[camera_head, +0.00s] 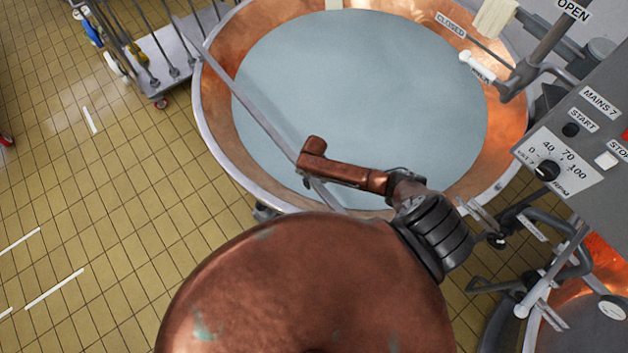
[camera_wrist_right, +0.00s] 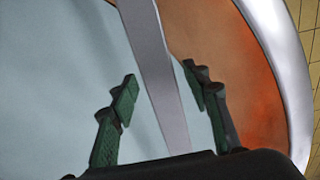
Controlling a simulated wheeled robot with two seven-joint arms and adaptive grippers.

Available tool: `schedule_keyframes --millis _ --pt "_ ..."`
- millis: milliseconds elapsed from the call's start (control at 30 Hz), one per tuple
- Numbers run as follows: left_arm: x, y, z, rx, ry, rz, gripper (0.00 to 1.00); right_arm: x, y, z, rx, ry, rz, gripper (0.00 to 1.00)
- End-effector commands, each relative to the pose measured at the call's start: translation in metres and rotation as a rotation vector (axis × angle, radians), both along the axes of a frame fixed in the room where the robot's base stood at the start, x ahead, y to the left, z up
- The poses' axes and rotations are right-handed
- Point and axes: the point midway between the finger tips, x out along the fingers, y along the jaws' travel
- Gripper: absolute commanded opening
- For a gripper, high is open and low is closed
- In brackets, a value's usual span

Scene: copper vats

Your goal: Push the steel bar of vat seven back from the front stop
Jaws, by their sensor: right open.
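The steel bar (camera_head: 255,110) lies slantwise across the left part of the copper vat (camera_head: 216,130), from the upper left rim down to the front rim. The vat is full of pale grey-blue liquid (camera_head: 370,90). My right gripper (camera_head: 312,180) is at the bar near its front end, mostly hidden under my copper-coloured wrist. In the right wrist view the bar (camera_wrist_right: 155,70) runs between the two green-padded fingers of the open gripper (camera_wrist_right: 160,82). Whether a finger touches the bar I cannot tell. The bar's front end and the front stop are not clearly seen. My left gripper is not in view.
A grey control panel (camera_head: 592,140) marked MAINS 7 stands at the right, with valve pipes (camera_head: 535,65) above it. A second copper vat (camera_head: 605,262) is at lower right. A wheeled rack (camera_head: 165,55) stands at upper left. The tiled floor (camera_head: 90,190) at left is largely clear.

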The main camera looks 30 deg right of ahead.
Motion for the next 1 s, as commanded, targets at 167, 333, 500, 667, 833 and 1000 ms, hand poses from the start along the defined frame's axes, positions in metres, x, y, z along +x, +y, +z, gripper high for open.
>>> schedule_keyframes --millis 167,333,500,667,833,1000 --pt "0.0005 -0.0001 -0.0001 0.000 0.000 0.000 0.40 0.0005 0.0004 -0.0044 0.000 -0.002 0.001 0.43" --pt "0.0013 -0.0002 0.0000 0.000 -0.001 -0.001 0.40 0.0005 0.0004 -0.0042 0.000 -0.002 0.002 0.43" --pt "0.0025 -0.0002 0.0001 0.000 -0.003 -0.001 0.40 0.0005 0.0003 -0.0041 0.000 -0.002 0.002 0.31" --pt "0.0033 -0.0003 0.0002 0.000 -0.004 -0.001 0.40 0.0004 0.0002 -0.0040 0.000 -0.002 0.001 0.20" --pt "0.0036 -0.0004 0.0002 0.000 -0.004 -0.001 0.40 0.0005 0.0001 -0.0040 0.000 -0.002 0.001 0.08" --pt "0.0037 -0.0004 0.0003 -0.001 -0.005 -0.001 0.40 0.0004 0.0000 -0.0039 0.000 -0.002 0.002 0.00"
